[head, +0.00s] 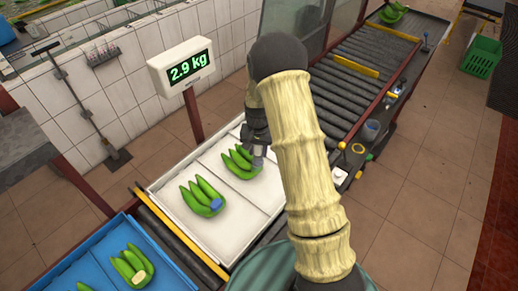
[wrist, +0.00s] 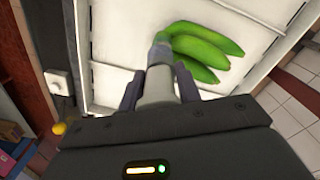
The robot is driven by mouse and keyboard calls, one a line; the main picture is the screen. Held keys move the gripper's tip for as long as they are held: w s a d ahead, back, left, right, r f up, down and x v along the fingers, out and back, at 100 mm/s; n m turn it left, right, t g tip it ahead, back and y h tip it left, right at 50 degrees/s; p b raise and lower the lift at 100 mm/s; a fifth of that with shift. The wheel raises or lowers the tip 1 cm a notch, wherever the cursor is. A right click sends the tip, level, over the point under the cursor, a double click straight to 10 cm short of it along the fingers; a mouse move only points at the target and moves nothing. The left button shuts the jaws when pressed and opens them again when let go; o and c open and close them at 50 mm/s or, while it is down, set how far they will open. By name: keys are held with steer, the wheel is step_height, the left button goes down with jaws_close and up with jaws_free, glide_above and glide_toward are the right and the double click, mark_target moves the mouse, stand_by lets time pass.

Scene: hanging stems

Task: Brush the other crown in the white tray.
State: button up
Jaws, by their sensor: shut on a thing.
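The white tray (head: 178,231) holds two clusters of green bananas. The left cluster (head: 203,194) has a blue patch on its crown. The right cluster (head: 239,162) lies under my gripper (head: 258,151); it also shows in the wrist view (wrist: 203,48). In the wrist view my gripper (wrist: 158,90) is shut on a brush with a pale round handle (wrist: 158,84) and a grey-blue tip (wrist: 161,50). The tip is at the crown end of the right cluster and covers it. I cannot tell whether the tip touches the crown or whether that crown has colour on it.
A scale display (head: 187,68) reading 2.9 kg stands behind the tray on a red post. A blue tray (head: 89,262) with a pale-crowned banana cluster (head: 131,266) is at lower left. A roller conveyor (head: 345,95) runs to the upper right, with a blue-grey cup (head: 371,129) beside it.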

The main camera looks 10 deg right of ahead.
steer(key=shift+s+a, duration=0.5)
steer(key=shift+a, duration=0.15)
steer(key=shift+w+d, duration=0.1)
steer(key=shift+w+d+r, duration=0.1)
steer(key=shift+w+d, duration=0.5)
steer(key=shift+d, duration=0.25)
steer(key=shift+a, duration=0.1)
steer(key=shift+s+a, duration=0.65)
steer(key=shift+a, duration=0.2)
steer(key=shift+d, duration=0.1)
steer(key=shift+w+d, duration=0.6)
steer(key=shift+d, duration=0.25)
steer(key=shift+a, duration=0.15)
